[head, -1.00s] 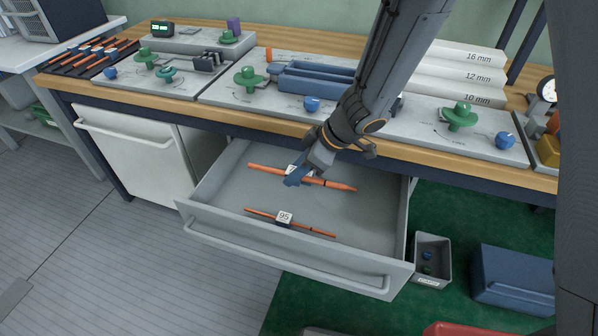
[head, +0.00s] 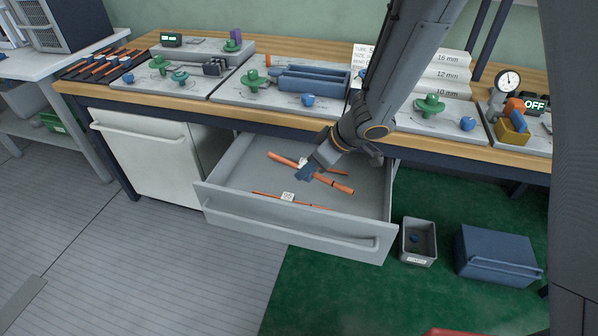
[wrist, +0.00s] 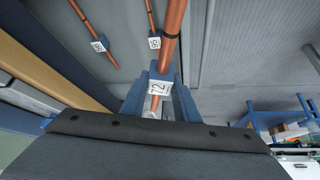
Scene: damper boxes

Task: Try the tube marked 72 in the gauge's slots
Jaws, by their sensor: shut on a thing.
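My gripper (head: 306,172) is shut on an orange tube with dark bands, the tube marked 72 (head: 338,185). It holds the tube near its middle, tilted across the open drawer and apparently raised above its floor. In the wrist view the same tube (wrist: 173,35) runs up between the fingers, and its white tag reads 72 (wrist: 158,87). A stepped white block (head: 450,75) marked 16 mm, 12 mm and 10 mm stands at the back of the bench, partly hidden by my arm. I cannot tell whether it is the gauge; no slots show clearly.
The open grey drawer (head: 290,229) holds another tube (head: 264,194) with a tag and a tube partly behind the held one. Bench panels carry green knobs (head: 431,104) and a blue tray (head: 315,80). A dial (head: 509,80) stands at right. A grey bin (head: 418,242) and blue box (head: 497,258) stand on the floor.

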